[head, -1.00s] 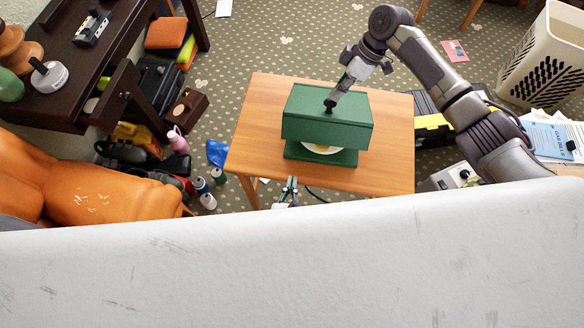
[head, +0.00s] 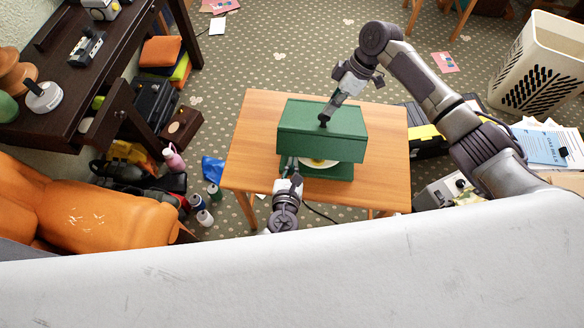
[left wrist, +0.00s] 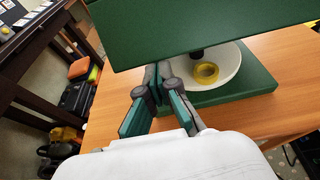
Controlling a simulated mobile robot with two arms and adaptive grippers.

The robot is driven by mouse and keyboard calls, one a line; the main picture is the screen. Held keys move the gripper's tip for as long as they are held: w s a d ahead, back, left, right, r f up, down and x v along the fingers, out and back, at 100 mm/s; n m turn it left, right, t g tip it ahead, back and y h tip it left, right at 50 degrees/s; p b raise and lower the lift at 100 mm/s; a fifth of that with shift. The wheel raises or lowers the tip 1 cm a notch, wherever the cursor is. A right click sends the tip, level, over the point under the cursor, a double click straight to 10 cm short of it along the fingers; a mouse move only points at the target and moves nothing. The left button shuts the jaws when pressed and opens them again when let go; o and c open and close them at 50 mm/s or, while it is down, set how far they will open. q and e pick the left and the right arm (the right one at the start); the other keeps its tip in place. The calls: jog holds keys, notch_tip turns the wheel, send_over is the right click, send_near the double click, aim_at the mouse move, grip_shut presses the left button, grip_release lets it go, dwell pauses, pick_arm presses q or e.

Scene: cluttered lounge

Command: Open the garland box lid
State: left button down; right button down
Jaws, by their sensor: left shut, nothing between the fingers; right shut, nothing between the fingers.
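The green garland box (head: 322,130) stands on a wooden table (head: 385,150). Its large green upper part sits above a green base (head: 335,172), with an open gap at the front. A white dish (head: 318,163) shows in the gap; in the left wrist view the dish (left wrist: 226,72) holds a yellow ring (left wrist: 206,72). My right gripper (head: 324,120) is shut, its tip at the top of the box; whether it touches is unclear. My left gripper (head: 287,162) is shut and empty at the box's front left corner, beside the base and below the upper part's edge in the left wrist view (left wrist: 158,80).
A dark desk (head: 75,95) and orange armchair (head: 90,205) stand at the left. A cream basket (head: 545,65) and papers (head: 550,142) are at the right. The table's right side is clear.

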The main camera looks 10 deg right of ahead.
pick_arm(q)
jog(key=shift+w+d+r, duration=0.1)
jog(key=shift+w+r, duration=0.15)
jog(key=shift+r, duration=0.65)
pick_arm(e)
jog(key=shift+f, duration=0.1)
pick_arm(q)
jog(key=shift+r, duration=0.15)
pick_arm(e)
jog(key=shift+s+f, duration=0.1)
jog(key=shift+s, duration=0.05)
pick_arm(q)
jog(key=shift+w, duration=0.1)
pick_arm(e)
jog(key=c, duration=1.4)
grip_release()
jog(key=shift+f, duration=0.1)
pick_arm(q)
jog(key=shift+r, duration=0.1)
pick_arm(e)
jog(key=o, duration=0.6)
jog(key=shift+s+a, duration=0.1)
pick_arm(q)
jog(key=shift+f, duration=0.25)
pick_arm(e)
jog(key=shift+w+r, duration=0.2)
